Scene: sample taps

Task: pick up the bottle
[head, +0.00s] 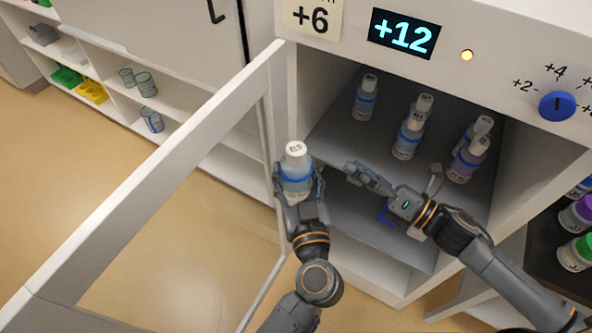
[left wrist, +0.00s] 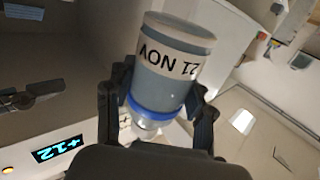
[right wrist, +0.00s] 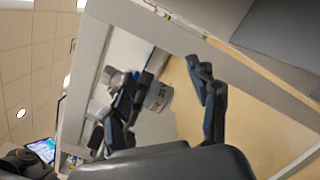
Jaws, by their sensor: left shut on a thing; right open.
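A bottle (head: 296,168) with a white cap and a blue band is held in my left gripper (head: 298,186), in front of the open cabinet. The left wrist view shows the same bottle (left wrist: 172,70) between the fingers, with a label reading "21 NOV". My right gripper (head: 368,178) is open and empty at the cabinet opening, to the right of the held bottle. In the right wrist view its fingers (right wrist: 170,95) are spread apart. Several similar bottles stand on the cabinet shelf (head: 340,140), among them one at the back left (head: 365,98).
The cabinet's glass door (head: 180,165) stands open on the left. Bottles with purple and green caps (head: 577,253) stand at the right edge. Low shelves (head: 110,90) line the back left.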

